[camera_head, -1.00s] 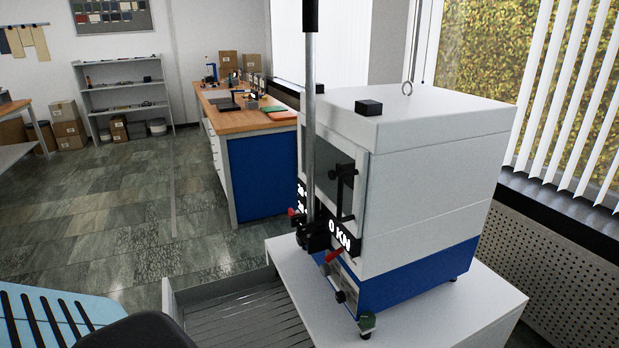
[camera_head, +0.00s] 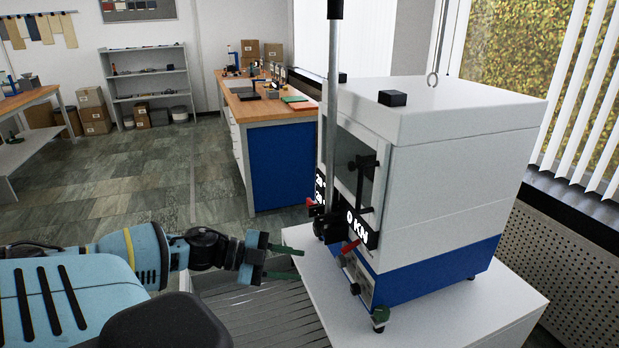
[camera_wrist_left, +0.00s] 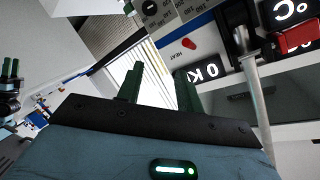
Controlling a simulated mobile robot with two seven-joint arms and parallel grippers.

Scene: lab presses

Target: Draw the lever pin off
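The press (camera_head: 455,150) is a white and blue box with a tall steel lever (camera_head: 331,120) standing in a black socket (camera_head: 328,228) at its front. My left gripper (camera_head: 284,262) is open and empty, left of and below the socket, apart from the press. The left wrist view shows its spread green fingers, the lever (camera_wrist_left: 258,95) and a red block (camera_wrist_left: 297,38). My right gripper (camera_wrist_left: 10,70) is small at that view's left edge.
The press stands on a white pedestal (camera_head: 450,325) beside a perforated radiator cover (camera_head: 590,255). A grooved grey surface (camera_head: 262,310) lies below my left gripper. A blue workbench (camera_head: 280,165) stands behind. The floor to the left is open.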

